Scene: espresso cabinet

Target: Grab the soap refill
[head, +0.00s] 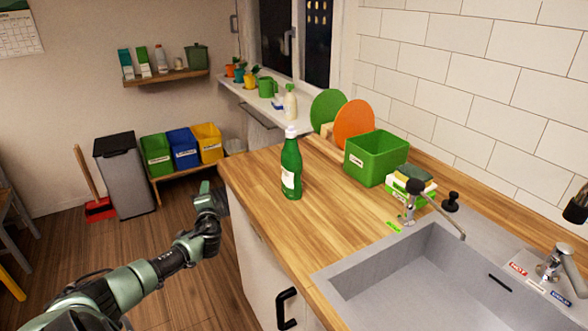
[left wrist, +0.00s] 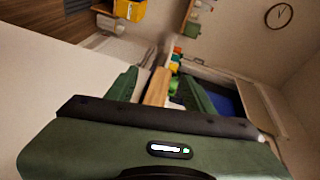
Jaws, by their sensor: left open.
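The likely soap refill is a green bottle (head: 291,168) with a white cap and a pale label. It stands upright on the wooden counter in the head view, near the counter's left end. My left gripper (head: 207,190) is left of the counter edge, apart from the bottle. In the left wrist view the two green fingers of the left gripper (left wrist: 160,84) are spread, with nothing held between them. I cannot make out the bottle in that view. My right gripper is in neither view.
The wooden counter (head: 255,185) has free room around the bottle. Potted plants and a pump bottle (head: 290,102) are on the windowsill behind. A grey trash bin (head: 125,175) stands on the floor.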

